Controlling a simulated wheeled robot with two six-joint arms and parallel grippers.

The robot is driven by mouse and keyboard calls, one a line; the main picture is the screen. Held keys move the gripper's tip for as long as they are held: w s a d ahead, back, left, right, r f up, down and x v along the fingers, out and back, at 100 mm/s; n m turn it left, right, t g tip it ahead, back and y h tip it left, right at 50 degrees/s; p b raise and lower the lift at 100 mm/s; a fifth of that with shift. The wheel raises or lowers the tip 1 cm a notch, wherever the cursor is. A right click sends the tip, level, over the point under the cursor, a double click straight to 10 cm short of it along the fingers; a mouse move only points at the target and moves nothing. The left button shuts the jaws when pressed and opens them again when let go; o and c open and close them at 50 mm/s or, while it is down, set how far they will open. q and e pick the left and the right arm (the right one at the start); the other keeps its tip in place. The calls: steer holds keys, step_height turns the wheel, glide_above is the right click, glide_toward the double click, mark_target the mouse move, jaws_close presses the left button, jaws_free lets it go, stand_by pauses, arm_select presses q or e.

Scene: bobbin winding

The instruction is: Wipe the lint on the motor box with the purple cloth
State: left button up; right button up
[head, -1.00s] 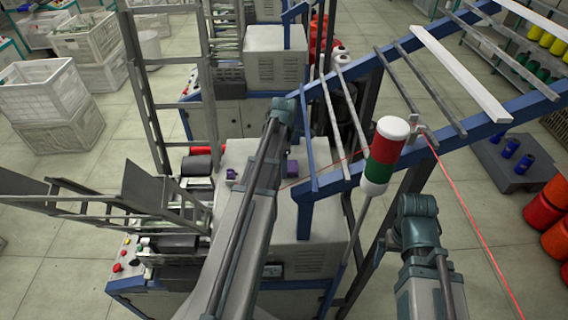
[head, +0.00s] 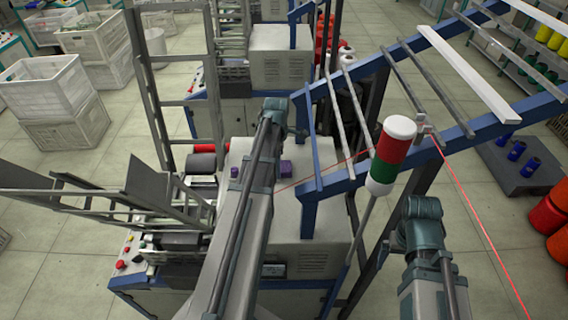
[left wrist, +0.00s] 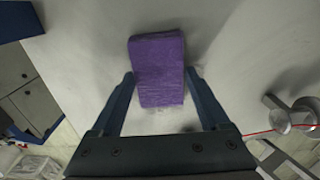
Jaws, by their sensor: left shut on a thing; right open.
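The purple cloth (left wrist: 158,70) is a folded block between the two fingers of my left gripper (left wrist: 161,84) in the left wrist view. The fingers are shut on its sides. Behind it is the pale top of the motor box (left wrist: 75,60); I cannot tell whether the cloth touches it. In the head view the motor box (head: 315,252) is a pale box with side vents. A purple patch (head: 285,167) shows beside my left arm, which hides my left gripper. I cannot make out lint clearly. My right arm shows at lower right, but its gripper fingers do not show.
A blue rack frame (head: 345,187) with grey bars rises over the box's right side. A red, white and green signal lamp (head: 391,155) stands beside it. A red line runs across the rack. Grey upright guides (head: 165,110) stand left of the box.

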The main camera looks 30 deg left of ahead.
arm_select(q)
steer(key=shift+s+a, duration=0.15)
steer(key=shift+a, duration=0.05)
steer(key=shift+s+a+f, duration=0.1)
steer(key=shift+s+a, duration=0.45)
steer(key=shift+a, duration=0.3)
steer(key=shift+s+a, duration=0.5)
steer(key=shift+a, duration=0.3)
steer(key=shift+s+a, duration=0.1)
steer(key=shift+s+a, duration=0.35)
steer(key=shift+a, duration=0.25)
steer(key=shift+s+a, duration=0.3)
steer(key=shift+a, duration=0.25)
steer(key=shift+s+a, duration=0.15)
steer(key=shift+a, duration=0.2)
steer(key=shift+c, duration=1.1)
steer(key=shift+s+f+b, duration=0.1)
steer(key=shift+s+b, duration=0.05)
steer(key=shift+b, duration=0.15)
jaws_close()
steer(key=shift+d, duration=0.1)
